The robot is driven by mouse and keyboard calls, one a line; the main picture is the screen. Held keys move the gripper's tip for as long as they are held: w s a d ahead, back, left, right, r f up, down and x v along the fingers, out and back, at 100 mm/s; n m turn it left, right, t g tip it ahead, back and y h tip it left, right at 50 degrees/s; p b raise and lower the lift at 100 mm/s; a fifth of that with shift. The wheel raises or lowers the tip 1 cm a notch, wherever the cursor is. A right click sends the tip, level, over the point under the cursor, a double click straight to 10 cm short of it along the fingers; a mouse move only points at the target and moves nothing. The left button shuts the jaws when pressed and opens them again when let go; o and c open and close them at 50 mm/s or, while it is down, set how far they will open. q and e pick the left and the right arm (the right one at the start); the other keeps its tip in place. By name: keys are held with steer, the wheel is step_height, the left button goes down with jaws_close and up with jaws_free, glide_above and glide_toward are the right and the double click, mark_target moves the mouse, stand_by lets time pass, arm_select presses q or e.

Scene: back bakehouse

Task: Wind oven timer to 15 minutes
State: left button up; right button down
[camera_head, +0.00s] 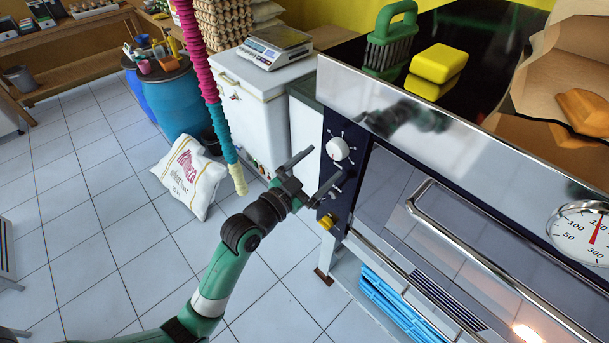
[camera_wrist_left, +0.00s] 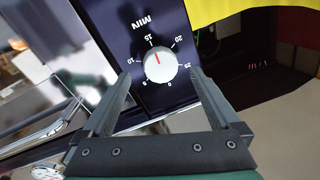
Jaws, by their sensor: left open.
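The oven timer is a round white knob (camera_head: 337,149) on the dark blue panel at the oven's left end. In the left wrist view the timer knob (camera_wrist_left: 160,65) is ringed by a scale from 0 to 25 marked MIN, and its red pointer line is at about 15. My left gripper (camera_head: 322,166) is open and empty just in front of the panel. In the wrist view its fingers lie on either side of the knob, with visible gaps. Contact with the knob does not show. My right gripper is out of view.
Below the timer are a small grey control and a yellow knob (camera_head: 326,222). A steel door handle (camera_head: 470,255) and a dial gauge (camera_head: 585,236) lie to the right. Tiled floor is open at left.

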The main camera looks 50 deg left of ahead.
arm_select(q)
steer(key=s+d, duration=0.1)
steer(key=s, duration=0.6)
steer(key=shift+d, duration=0.15)
